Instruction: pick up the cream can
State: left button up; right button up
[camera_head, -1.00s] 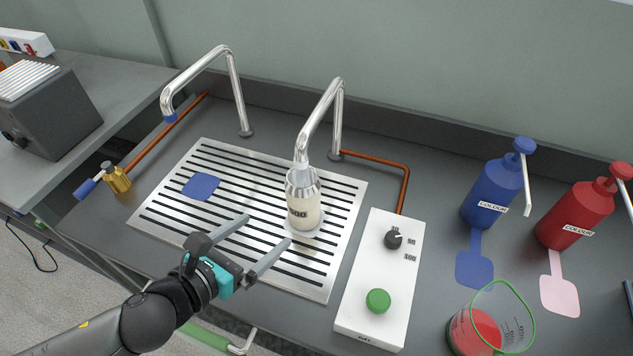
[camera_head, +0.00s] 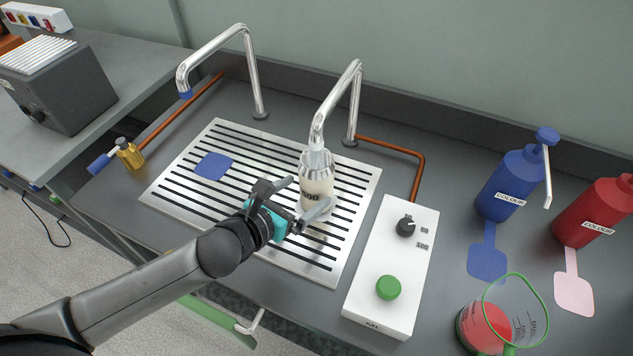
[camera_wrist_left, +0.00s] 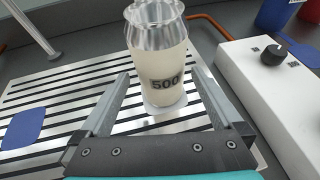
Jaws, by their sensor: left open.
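The cream can (camera_head: 316,179) is a cream-filled vessel marked 500 with a shiny upper part. It stands upright on the slotted drip tray (camera_head: 206,208), under the right-hand chrome spout (camera_head: 338,93). My left gripper (camera_head: 308,197) is open at the near side of the can. In the left wrist view the can (camera_wrist_left: 158,60) stands upright between and just beyond the open fingers (camera_wrist_left: 158,92). I cannot tell whether either finger touches it. In the head view the gripper hides part of the can's lower side. My right gripper is not in view.
A white control box (camera_head: 375,310) with a black knob and a green button stands right of the tray. Blue (camera_head: 507,187) and red (camera_head: 594,213) colour bottles and a jug of red liquid (camera_head: 487,330) are further right. A second chrome spout (camera_head: 249,60) stands behind the tray.

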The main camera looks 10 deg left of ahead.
pick_arm(q)
jog(key=b+x, duration=0.1)
jog(key=x, duration=0.4)
jog(key=shift+f, duration=0.15)
jog(key=shift+s, duration=0.1)
jog(key=c, duration=1.1)
jog(key=shift+c, duration=0.3)
